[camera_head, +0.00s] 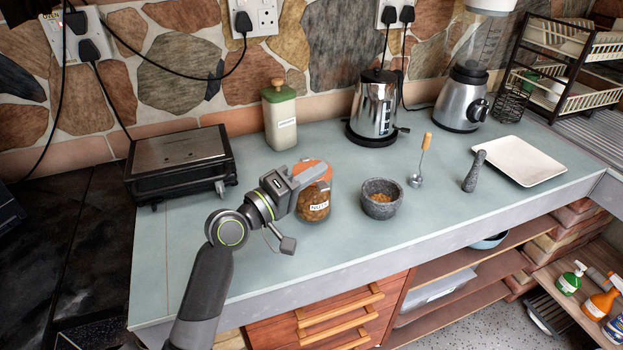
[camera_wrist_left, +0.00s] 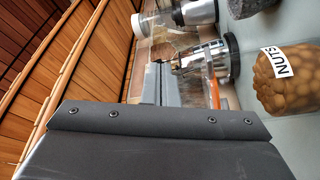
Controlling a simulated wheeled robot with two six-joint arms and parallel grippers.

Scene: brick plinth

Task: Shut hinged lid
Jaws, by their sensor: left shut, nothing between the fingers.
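A glass jar of nuts (camera_head: 313,207) with a white label stands upright near the counter's front. Its round orange lid (camera_head: 312,164) lies about level over the jar's mouth. I cannot tell whether it is fully down. My left gripper (camera_head: 322,173) is shut and empty, its fingers across the lid, hiding part of it; contact is unclear. In the left wrist view the picture is turned sideways. The jar (camera_wrist_left: 285,80) is at the right, and the lid's orange edge (camera_wrist_left: 212,90) shows beyond my gripper (camera_wrist_left: 165,85). My right gripper is not in view.
A stone mortar (camera_head: 380,205) stands right of the jar. A green-topped canister (camera_head: 280,115) and a steel kettle (camera_head: 374,105) stand behind. A black and steel appliance (camera_head: 180,163) is at the left. The counter (camera_head: 255,270) in front of the jar is clear.

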